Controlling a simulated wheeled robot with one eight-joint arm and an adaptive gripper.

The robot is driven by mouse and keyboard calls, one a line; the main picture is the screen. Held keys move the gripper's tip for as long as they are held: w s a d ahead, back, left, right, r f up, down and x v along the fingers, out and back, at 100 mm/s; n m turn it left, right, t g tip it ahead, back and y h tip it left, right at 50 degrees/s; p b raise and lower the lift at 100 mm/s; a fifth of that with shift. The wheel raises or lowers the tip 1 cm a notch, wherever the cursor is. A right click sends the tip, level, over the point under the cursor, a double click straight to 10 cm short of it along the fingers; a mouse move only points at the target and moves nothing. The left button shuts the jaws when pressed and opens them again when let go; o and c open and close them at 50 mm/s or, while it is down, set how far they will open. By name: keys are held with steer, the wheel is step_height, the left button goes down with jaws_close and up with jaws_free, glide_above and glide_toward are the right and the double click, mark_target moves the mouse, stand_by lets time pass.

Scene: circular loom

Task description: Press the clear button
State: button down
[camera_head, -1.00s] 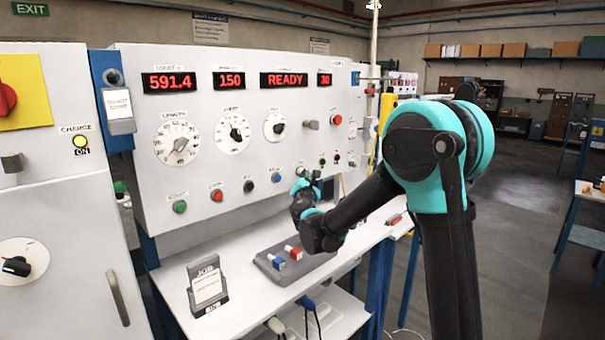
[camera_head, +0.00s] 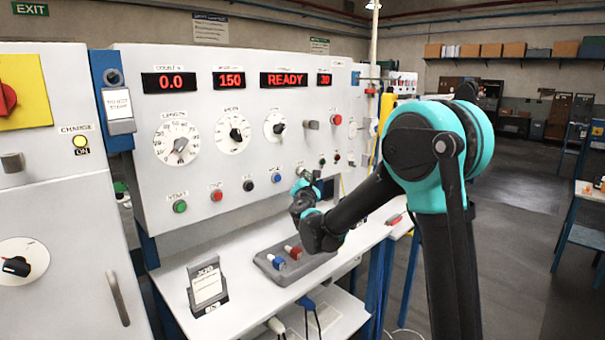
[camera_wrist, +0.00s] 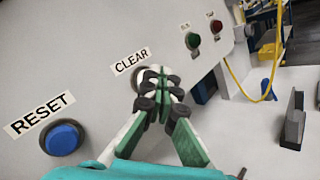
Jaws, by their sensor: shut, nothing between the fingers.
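The clear button is mostly hidden behind my gripper (camera_wrist: 160,82) in the wrist view; part of its dark rim shows beside the fingertips, below the CLEAR label (camera_wrist: 131,61). My gripper is shut and empty, its fingertips at the button and seemingly touching it. In the head view my gripper (camera_head: 304,178) is at the lower right of the white control panel (camera_head: 225,175), and the button is hard to make out there. The first display (camera_head: 170,82) reads 0.0; the third display (camera_head: 284,80) reads READY.
The blue reset button (camera_wrist: 63,138) is to the left of the clear button in the wrist view. A green and a red indicator (camera_wrist: 193,40) are at the upper right.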

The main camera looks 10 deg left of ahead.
steer(key=shift+s+d, duration=0.4)
steer(key=shift+d, duration=0.1)
steer(key=shift+s+d, duration=0.8)
steer(key=shift+d, duration=0.2)
steer(key=shift+s+d, duration=0.75)
steer(key=shift+d, duration=0.2)
